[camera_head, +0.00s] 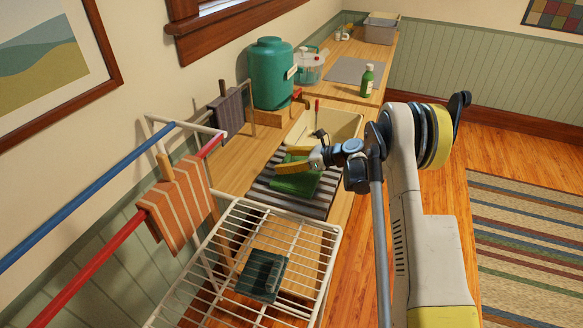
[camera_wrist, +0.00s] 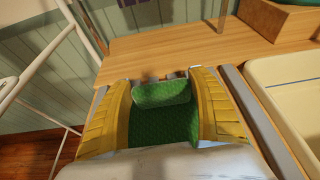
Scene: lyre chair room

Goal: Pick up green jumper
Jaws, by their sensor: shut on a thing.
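The green jumper (camera_head: 297,183) is a folded bright green knit cloth. It lies at a striped dark and light mat (camera_head: 325,190) on the wooden counter; I cannot tell whether it is lifted clear. My gripper (camera_head: 283,160) has two yellow fingers and is shut on the jumper. In the wrist view the jumper (camera_wrist: 166,122) sits between the fingers of my gripper (camera_wrist: 163,82), partly folded up. The gripper's pale body hides its near end.
A white wire rack (camera_head: 328,243) holds a dark green folded cloth (camera_head: 262,275). An orange striped cloth (camera_head: 180,207) hangs on a red rail. A cream basin (camera_head: 340,125), a teal jug (camera_head: 270,75) and a green bottle (camera_head: 367,81) stand behind. Floor lies open at right.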

